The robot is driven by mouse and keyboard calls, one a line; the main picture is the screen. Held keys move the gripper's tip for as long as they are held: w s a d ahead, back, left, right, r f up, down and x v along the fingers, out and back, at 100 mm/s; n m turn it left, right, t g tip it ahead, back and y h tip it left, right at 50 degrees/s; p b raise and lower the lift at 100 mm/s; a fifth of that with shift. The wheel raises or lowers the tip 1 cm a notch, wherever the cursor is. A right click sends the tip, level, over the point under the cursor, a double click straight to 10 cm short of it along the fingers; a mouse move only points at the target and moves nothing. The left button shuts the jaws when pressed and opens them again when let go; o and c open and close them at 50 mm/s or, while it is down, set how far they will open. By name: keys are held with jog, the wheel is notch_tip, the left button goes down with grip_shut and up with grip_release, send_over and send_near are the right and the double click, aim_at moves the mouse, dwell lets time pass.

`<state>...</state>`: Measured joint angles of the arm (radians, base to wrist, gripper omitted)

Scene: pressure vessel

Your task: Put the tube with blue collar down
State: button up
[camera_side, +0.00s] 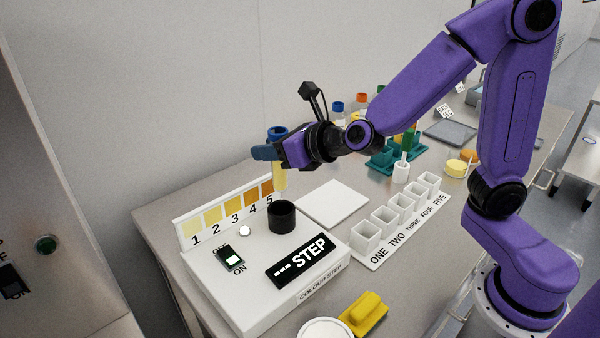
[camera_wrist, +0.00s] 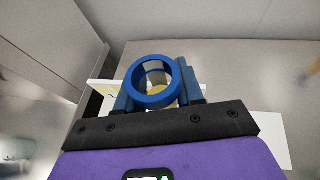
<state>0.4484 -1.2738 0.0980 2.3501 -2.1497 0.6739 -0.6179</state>
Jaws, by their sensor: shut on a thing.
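The tube with blue collar (camera_side: 279,172) is upright in my gripper (camera_side: 268,153), with pale yellow contents below its blue ring. My gripper is shut on it near the collar and holds it above the back of the white colour-step box, close to the number 5 swatch. In the wrist view the blue collar (camera_wrist: 153,82) is seen from above, between the two blue fingers of my gripper (camera_wrist: 157,88). Yellow shows inside the ring. The tube's lower end is close behind the black cup (camera_side: 282,217); whether it touches anything I cannot tell.
The colour-step box (camera_side: 262,300) carries a numbered colour chart (camera_side: 228,212), a switch and a STEP label. A white square plate (camera_side: 332,204) lies behind it. White cups (camera_side: 384,219) labelled ONE to FIVE stand to the right. Teal racks (camera_side: 385,157) and other tubes stand farther back. A yellow block (camera_side: 364,314) is in front.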

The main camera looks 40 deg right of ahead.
jog(key=shift+r, duration=2.55)
jog(key=w+d+f+m+g+h, duration=0.1)
jog(key=d+f+m+g+h, duration=0.1)
jog(key=d+m+h, duration=0.55)
jog(key=w+d+f+m+g+h, duration=0.15)
jog(key=d+m+h, duration=0.3)
jog(key=d, duration=0.65)
jog(key=s+d+f+m+g+h, duration=0.4)
jog(key=s+d+m+g, duration=0.6)
jog(key=m+g, duration=0.25)
jog(key=s+a+f+m+g+y, duration=0.1)
jog(key=s+a+m+g+y, duration=0.1)
jog(key=s+m+g+y, duration=0.45)
jog(key=s+a+f+m+g+y, duration=0.1)
jog(key=s+a+m+g+y, duration=0.15)
jog(key=s+m+y, duration=0.7)
jog(key=w+a+r+m+t+y, duration=0.6)
jog(key=w+r+m+t+y, duration=0.3)
jog(key=m+t, duration=0.75)
jog(key=shift+s+a+f+m+g+y, duration=0.15)
jog(key=shift+f+m+g+y, duration=0.15)
jog(key=shift+f, duration=2.8)
jog(key=shift+s+d+f+m+g+y, duration=0.15)
jog(key=shift+f+m+g, duration=0.2)
jog(key=shift+f, duration=2.75)
jog(key=shift+s+a+f+m+g+y, duration=0.15)
jog(key=shift+f+g+y, duration=0.2)
jog(key=shift+f, duration=2.75)
